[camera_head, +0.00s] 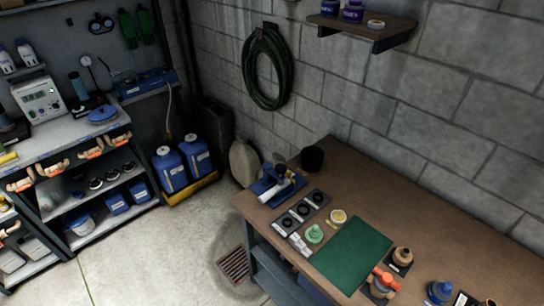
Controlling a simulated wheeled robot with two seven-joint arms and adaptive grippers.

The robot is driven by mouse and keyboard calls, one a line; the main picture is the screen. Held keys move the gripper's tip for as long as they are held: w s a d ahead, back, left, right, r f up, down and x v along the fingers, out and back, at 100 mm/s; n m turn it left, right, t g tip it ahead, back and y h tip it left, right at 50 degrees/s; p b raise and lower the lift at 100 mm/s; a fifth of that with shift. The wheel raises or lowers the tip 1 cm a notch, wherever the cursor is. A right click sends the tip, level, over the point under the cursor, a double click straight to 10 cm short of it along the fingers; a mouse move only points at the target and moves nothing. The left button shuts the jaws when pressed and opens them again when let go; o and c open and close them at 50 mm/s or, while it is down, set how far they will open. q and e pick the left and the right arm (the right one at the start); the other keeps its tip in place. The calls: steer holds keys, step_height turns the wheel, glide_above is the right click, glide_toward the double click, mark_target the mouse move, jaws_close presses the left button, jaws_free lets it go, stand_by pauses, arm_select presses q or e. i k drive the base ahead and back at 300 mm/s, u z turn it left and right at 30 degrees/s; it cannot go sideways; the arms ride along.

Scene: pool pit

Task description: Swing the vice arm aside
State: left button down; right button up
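What looks like the vice is a blue piece (266,186) at the far left corner of the wooden workbench (440,262). A pale grey bar, which looks like its arm (274,192), lies over it at a slant. The piece is small in the picture, so the joint of the arm cannot be made out. Neither of my grippers is in view.
A black cup (312,158) stands behind the vice. A black tray with round parts (301,212), a green mat (350,252) and several fittings share the bench. Open floor (160,262) lies left of it. Blue jugs (170,170) and a shelf unit (75,150) stand further left.

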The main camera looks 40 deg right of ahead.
mark_target(267, 165)
steer(key=i, duration=0.35)
steer(key=z, duration=1.7)
